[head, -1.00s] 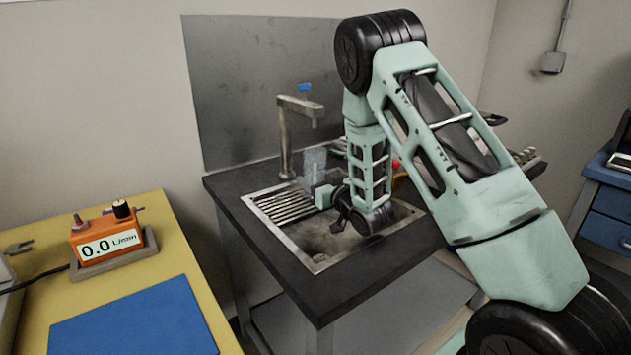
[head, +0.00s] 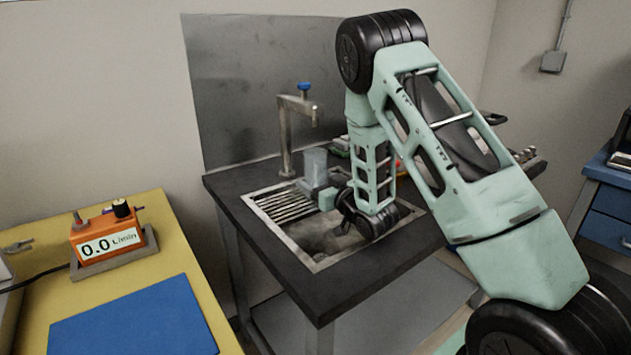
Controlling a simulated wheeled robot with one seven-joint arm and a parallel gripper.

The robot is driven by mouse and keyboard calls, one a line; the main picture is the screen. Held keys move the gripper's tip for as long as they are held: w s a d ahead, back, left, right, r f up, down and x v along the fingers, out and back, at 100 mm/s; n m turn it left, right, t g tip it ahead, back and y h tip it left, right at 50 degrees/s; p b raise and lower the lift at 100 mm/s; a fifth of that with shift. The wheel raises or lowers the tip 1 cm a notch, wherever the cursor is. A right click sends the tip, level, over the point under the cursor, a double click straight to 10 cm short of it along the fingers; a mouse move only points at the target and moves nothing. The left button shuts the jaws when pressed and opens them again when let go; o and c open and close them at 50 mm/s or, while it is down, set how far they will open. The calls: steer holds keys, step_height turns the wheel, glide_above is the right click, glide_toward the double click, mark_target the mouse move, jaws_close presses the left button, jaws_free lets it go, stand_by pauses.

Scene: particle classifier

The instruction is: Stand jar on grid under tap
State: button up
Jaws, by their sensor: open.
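A translucent pale jar (head: 315,165) stands upright near the tap (head: 288,130), at the right end of the slatted grid (head: 283,205) as seen in the head view. The tap has a blue knob, and its spout points right, above the jar or close to it. My gripper (head: 318,190) is at the jar's lower part, with its jaws open. The jar's base is partly hidden by the gripper, so I cannot tell whether it rests fully on the grid.
The sink basin (head: 318,238) lies open in front of the grid. An orange flow meter (head: 107,238) reading 0.0 L/min and a blue mat (head: 135,320) are on the yellow table at left. Small items behind my arm are mostly hidden.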

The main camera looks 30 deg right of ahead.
steer(key=s, duration=0.6)
steer(key=shift+s+d, duration=0.15)
